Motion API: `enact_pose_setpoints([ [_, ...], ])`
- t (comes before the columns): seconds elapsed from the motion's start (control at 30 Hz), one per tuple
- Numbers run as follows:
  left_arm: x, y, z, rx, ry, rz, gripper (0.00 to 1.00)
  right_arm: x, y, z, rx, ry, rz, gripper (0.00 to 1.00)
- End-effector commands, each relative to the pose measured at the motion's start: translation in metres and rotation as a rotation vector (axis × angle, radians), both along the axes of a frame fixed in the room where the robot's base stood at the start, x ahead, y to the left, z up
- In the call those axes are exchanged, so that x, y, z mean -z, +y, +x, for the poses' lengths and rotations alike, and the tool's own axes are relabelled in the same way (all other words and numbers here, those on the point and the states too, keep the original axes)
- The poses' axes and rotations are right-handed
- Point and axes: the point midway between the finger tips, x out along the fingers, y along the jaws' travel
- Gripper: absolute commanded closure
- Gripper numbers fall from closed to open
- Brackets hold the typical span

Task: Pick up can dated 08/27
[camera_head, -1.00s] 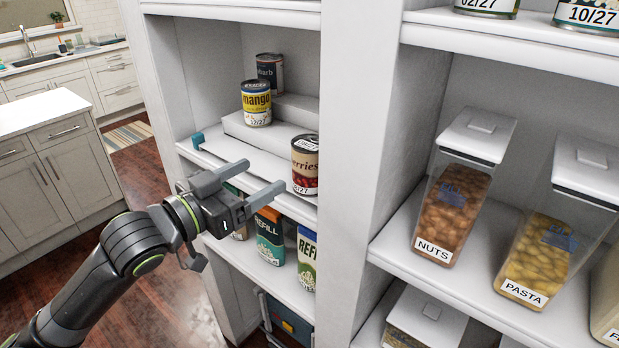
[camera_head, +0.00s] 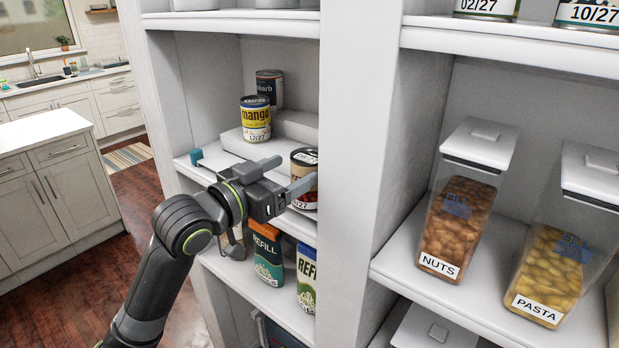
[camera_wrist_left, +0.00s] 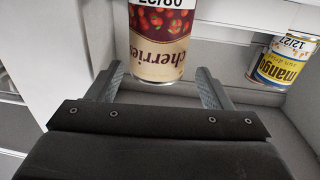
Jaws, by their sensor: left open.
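The cherries can (camera_head: 304,161) stands on the middle shelf of the left bay, near its front edge. In the left wrist view the same can (camera_wrist_left: 158,52) shows its cherry label and a cut-off date that appears to read 08/27. My left gripper (camera_head: 292,171) is open at the can, with one finger on each side of it. In the head view the near finger covers part of the can's label. No firm contact can be made out. My right gripper is not in view.
A mango can (camera_head: 256,119) dated 12/27 and a dark can (camera_head: 270,88) stand on white steps behind. A teal clip (camera_head: 196,157) sits on the shelf edge. Refill cartons (camera_head: 267,253) stand below. A thick white upright (camera_head: 352,170) is close on the right.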

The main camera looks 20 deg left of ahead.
Motion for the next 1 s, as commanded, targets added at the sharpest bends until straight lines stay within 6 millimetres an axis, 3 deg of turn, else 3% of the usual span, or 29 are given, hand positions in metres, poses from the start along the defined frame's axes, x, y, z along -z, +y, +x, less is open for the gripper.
enact_pose_setpoints([
  [0.53, -0.006, -0.024, 0.043, 0.001, 0.002, -0.004, 0.27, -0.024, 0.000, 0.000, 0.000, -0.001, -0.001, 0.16],
  [0.83, -0.004, -0.025, 0.046, 0.000, 0.000, 0.000, 0.27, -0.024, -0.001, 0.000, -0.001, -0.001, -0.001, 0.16],
  [1.0, -0.004, -0.025, 0.046, 0.000, 0.000, 0.000, 0.48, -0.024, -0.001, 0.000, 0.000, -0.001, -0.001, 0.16],
])
